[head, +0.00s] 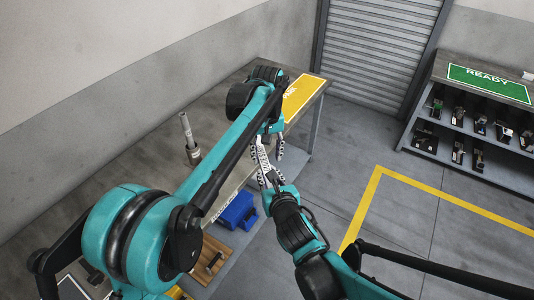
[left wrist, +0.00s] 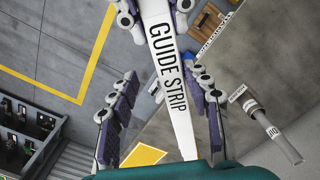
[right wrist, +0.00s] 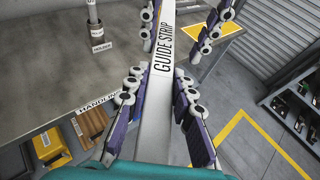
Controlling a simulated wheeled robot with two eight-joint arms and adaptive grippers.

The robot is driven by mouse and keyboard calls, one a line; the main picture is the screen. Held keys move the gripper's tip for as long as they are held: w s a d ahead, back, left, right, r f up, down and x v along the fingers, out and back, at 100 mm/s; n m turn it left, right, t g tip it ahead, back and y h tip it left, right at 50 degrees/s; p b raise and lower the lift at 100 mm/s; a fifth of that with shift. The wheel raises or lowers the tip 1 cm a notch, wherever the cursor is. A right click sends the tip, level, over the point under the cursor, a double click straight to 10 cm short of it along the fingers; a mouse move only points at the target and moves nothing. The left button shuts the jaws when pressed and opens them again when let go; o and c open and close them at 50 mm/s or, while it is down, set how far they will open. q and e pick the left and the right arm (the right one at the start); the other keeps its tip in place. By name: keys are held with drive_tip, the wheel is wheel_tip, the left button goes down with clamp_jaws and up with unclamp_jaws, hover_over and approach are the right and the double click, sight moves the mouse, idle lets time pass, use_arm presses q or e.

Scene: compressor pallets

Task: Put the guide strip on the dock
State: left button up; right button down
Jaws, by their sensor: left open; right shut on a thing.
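The guide strip (left wrist: 170,75) is a long white bar with black "GUIDE STRIP" lettering. My right gripper (right wrist: 160,71) is shut on it and holds it in the air beside the table; the strip also shows in the head view (head: 262,158). My left gripper (left wrist: 164,74) is open, with its fingers on either side of the strip and a gap to each. In the head view the left gripper (head: 269,141) and right gripper (head: 269,181) face each other along the strip. I cannot make out which thing is the dock.
The grey table (head: 150,135) carries an upright metal cylinder (head: 188,132) by a "HOLDER" label and a yellow sign (head: 302,95). A blue bin (head: 238,211) and wooden board (head: 211,258) lie lower, by the table's front. A shelf (head: 480,128) with a green READY sign stands right.

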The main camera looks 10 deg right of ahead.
use_arm(q)
drive_tip(key=shift+d, duration=0.15)
clamp_jaws()
use_arm(e)
drive_tip(key=shift+a, duration=0.1)
drive_tip(key=c, duration=1.2)
unclamp_jaws()
drive_tip(key=shift+s, duration=0.15)
